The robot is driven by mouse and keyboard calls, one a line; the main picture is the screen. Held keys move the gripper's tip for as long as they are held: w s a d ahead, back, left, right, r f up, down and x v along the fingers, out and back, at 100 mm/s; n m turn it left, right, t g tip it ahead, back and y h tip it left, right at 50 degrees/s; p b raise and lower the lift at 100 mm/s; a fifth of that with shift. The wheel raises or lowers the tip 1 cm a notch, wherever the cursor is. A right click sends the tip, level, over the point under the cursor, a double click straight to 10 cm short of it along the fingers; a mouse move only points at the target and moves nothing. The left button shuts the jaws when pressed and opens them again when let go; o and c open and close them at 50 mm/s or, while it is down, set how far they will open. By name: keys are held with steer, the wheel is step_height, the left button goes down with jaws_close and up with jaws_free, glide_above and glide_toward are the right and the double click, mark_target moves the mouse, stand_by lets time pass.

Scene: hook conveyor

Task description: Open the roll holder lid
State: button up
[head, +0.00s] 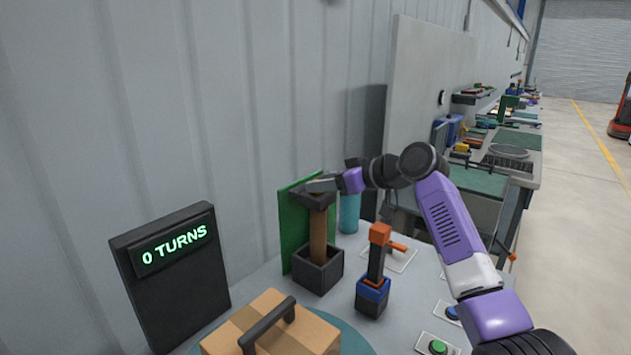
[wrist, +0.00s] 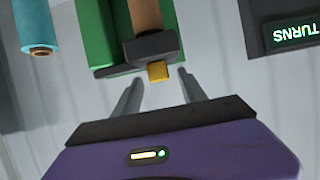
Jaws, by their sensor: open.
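The roll holder has a green back panel (head: 288,232), an upright brown roll (head: 318,235) and a dark box-shaped base (head: 318,270). Its dark lid (head: 312,199) sits over the top of the roll. In the wrist view the lid (wrist: 151,46) carries a small yellow tab (wrist: 158,71) on its near edge. My gripper (head: 318,187) is at the lid's height, close to it. In the wrist view my gripper (wrist: 160,78) is open, with one finger on either side of the tab and gaps showing. The lid appears down over the roll.
A teal roll (head: 349,213) stands behind the holder. An orange-topped post (head: 378,262) stands at its right. A cardboard box with a dark handle (head: 268,325) is in front. A dark display (head: 172,275) reads "0 TURNS". The corrugated wall (head: 200,100) is close behind.

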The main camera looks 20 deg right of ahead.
steer(key=shift+x, duration=1.25)
steer(key=shift+c, duration=0.4)
jaws_close()
